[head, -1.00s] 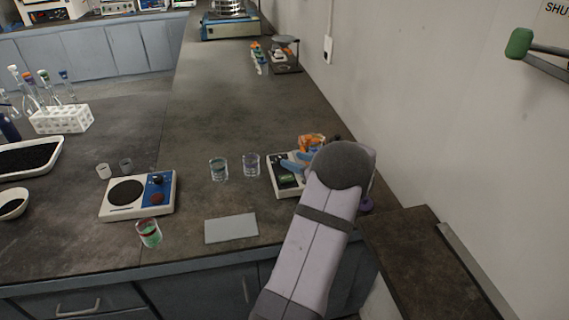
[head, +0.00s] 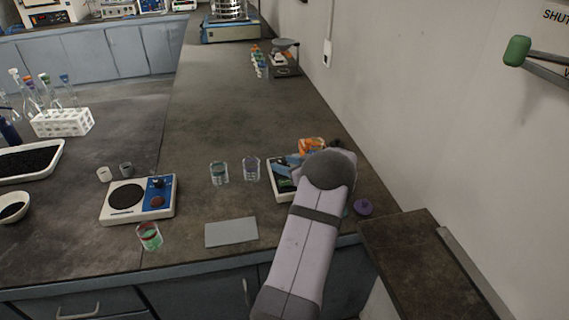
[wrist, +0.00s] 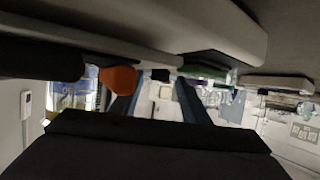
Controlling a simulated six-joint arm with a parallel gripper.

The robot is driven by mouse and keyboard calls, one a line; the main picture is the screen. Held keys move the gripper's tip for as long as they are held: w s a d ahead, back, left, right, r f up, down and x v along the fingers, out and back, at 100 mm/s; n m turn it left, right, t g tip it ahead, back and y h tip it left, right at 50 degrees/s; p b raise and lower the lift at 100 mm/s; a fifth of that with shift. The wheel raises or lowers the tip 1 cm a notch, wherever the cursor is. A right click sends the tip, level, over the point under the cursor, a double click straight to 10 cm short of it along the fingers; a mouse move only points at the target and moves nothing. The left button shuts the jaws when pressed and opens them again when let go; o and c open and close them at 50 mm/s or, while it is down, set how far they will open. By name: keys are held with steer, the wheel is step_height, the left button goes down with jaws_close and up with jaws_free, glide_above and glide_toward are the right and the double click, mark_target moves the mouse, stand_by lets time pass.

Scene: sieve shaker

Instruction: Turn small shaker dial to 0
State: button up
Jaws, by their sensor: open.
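A stack of metal sieves stands on a shaker base (head: 230,31) with a blue front at the far end of the bench; no dial can be read on it. A small white device (head: 284,190) with a dark top sits at the right, partly hidden by my arm; I cannot tell whether it is the small shaker, and no dial shows on it. My gripper (head: 287,164) has blue fingers over this device. In the wrist view my gripper (wrist: 158,84) shows its two blue fingers apart, with nothing between them.
An orange object (head: 312,145) is beside my wrist. Two glass beakers (head: 219,172) stand left of my gripper. A white hotplate (head: 138,199), a grey plate (head: 231,232) and a beaker with coloured contents (head: 149,236) are at front left. The bench's middle is clear.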

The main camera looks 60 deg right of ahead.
steer(key=shift+w+d+f, duration=0.1)
steer(key=shift+w, duration=0.1)
jaws_close()
steer(key=c, duration=1.1)
jaws_free()
